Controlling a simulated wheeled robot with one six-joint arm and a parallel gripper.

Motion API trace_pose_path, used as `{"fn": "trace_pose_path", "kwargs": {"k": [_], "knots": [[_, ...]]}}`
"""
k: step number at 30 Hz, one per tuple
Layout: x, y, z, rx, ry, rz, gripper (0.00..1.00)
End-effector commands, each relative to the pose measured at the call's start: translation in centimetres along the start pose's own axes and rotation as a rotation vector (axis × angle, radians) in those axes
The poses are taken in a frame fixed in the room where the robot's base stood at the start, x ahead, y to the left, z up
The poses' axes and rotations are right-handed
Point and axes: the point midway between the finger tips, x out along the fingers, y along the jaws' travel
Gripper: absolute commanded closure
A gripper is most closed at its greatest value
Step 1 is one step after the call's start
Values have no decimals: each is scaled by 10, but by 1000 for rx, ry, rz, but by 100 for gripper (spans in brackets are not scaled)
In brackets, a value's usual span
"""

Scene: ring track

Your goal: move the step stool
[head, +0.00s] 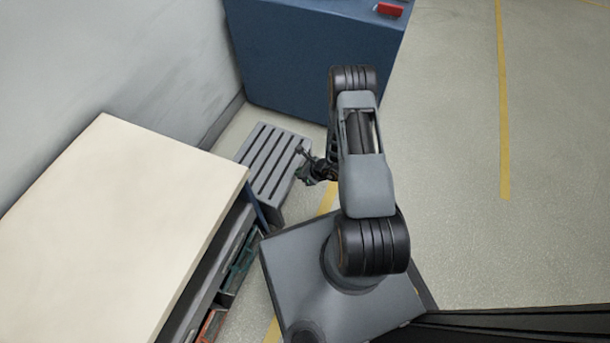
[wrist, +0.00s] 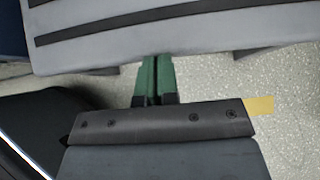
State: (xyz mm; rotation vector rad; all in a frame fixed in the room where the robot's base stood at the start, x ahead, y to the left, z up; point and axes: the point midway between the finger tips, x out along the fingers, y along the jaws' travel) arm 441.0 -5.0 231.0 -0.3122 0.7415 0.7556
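The step stool (head: 270,165) is grey with a slatted top. It stands upright on the floor between the cream-topped bench and the blue cabinet. In the wrist view, its slatted top (wrist: 190,32) fills the upper part. My gripper (head: 303,165) is at the stool's right edge in the head view. In the wrist view, its green fingers (wrist: 155,80) lie close together with a thin dark line between them. Their tips meet the near edge of the stool top in the picture. Whether they touch it is unclear, and no part of the stool shows between them.
The cream-topped bench (head: 120,220) stands close on the left, with bins on its open side. A blue cabinet (head: 300,60) with a red item on top stands behind the stool. A grey wall (head: 110,60) runs along the left. Open floor (head: 450,150) with yellow lines lies right.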

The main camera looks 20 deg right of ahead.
Motion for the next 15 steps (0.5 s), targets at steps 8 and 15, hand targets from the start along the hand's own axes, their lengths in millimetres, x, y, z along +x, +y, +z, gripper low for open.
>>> {"fn": "trace_pose_path", "kwargs": {"k": [8,15], "knots": [[38,4,32,-5,3,0,100],[61,2,56,3,3,-5,100]]}}
